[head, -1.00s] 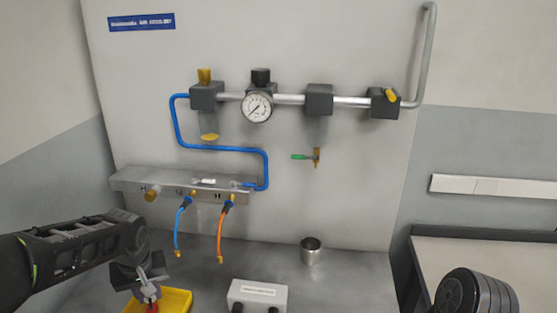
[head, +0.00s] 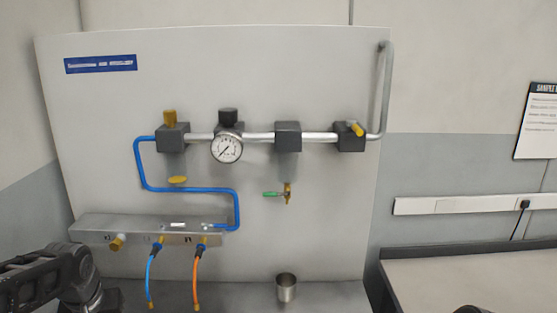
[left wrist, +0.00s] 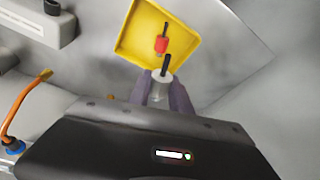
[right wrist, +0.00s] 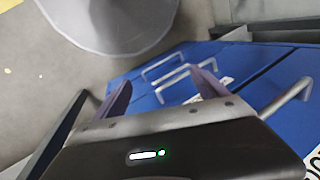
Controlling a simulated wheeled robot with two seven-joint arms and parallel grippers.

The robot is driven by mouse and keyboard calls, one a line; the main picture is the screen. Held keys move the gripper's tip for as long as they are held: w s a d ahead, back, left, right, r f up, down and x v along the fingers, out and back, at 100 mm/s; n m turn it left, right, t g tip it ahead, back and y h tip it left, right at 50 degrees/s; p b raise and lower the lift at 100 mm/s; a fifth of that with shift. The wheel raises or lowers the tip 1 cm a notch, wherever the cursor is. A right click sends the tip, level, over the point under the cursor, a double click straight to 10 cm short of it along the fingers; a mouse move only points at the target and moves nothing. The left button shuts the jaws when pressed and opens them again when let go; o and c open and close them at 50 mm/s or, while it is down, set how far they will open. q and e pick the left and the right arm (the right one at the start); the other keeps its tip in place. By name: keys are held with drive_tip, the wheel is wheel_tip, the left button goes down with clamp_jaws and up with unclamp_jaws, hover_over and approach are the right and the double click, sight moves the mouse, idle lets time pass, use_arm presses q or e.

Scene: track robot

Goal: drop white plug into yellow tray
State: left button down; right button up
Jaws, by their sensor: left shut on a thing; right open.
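The yellow tray (left wrist: 140,35) shows in the left wrist view, on the grey bench. A red plug (left wrist: 161,45) with a dark pin lies in it. My left gripper (left wrist: 163,88) is shut on a white plug (left wrist: 160,76) with a dark pin, which sits between the fingertips close to the tray's near edge in the picture. I cannot tell its height above the bench. My right gripper (right wrist: 163,88) is open and empty in front of blue drawers. The tray and both grippers are out of the head view.
A metal cup (head: 286,288) stands on the bench. A blue hose (head: 151,274) and an orange hose (head: 196,272) hang from the manifold. Blue drawers (right wrist: 135,75) face my right gripper.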

use_arm(q)
drive_tip(key=shift+f+b, duration=1.95)
drive_tip(key=shift+f, duration=0.95)
drive_tip(key=c, duration=1.1)
unclamp_jaws()
drive_tip(key=b+v, duration=0.1)
drive_tip(key=v, duration=0.7)
